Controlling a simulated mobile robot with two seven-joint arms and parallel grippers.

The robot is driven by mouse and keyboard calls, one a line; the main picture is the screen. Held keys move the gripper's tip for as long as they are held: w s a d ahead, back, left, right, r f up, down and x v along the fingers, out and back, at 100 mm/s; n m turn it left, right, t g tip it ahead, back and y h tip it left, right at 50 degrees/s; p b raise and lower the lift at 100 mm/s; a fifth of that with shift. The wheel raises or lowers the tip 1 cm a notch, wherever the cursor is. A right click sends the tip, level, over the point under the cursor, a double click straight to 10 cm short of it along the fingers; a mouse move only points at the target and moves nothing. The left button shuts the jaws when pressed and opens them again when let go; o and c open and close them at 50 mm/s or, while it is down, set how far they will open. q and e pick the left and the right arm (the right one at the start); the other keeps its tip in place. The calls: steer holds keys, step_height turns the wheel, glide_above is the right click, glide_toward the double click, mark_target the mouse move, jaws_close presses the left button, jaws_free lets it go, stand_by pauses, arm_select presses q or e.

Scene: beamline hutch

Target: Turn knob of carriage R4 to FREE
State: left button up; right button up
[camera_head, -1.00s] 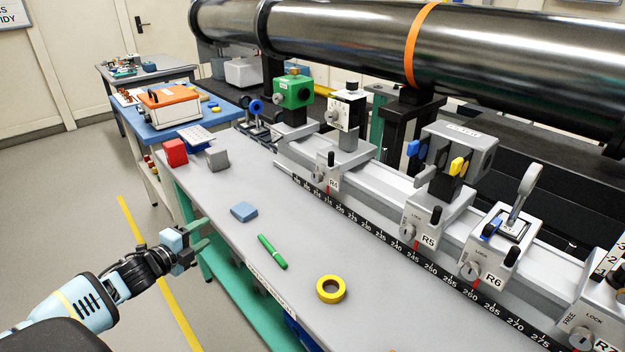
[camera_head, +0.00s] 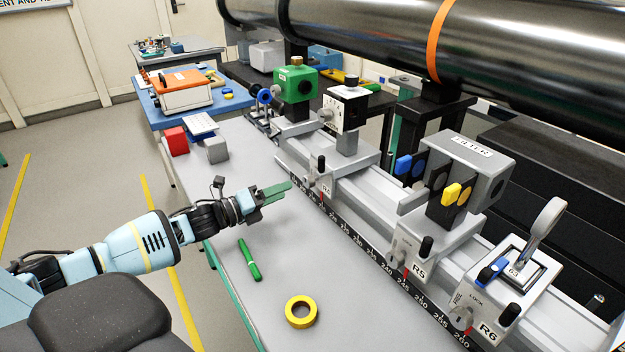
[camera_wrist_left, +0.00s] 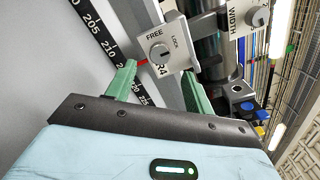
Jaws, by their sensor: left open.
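Carriage R4 (camera_head: 335,172) sits on the rail with its label on the front and a black-topped lever above. Its small grey knob (camera_head: 311,181) is on the front face. In the left wrist view the knob (camera_wrist_left: 160,52) shows beside the words FREE and LOCK; I cannot tell surely which one it points to. My left gripper (camera_head: 289,190) is open, its green fingers reaching toward R4 just short of the knob. In the left wrist view the two fingers (camera_wrist_left: 155,78) stand apart with the knob beyond the gap. Nothing is between them. My right gripper is not in view.
The black scale strip (camera_head: 365,250) runs along the rail. Carriage R5 (camera_head: 415,258) and carriage R6 (camera_head: 490,310) stand nearer. A green pen (camera_head: 249,260), yellow tape ring (camera_head: 301,312), red block (camera_head: 176,141) and grey block (camera_head: 216,150) lie on the grey bench.

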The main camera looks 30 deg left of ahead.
mark_target(305, 182)
arm_select(q)
steer(key=shift+x, duration=3.75)
steer(key=c, duration=1)
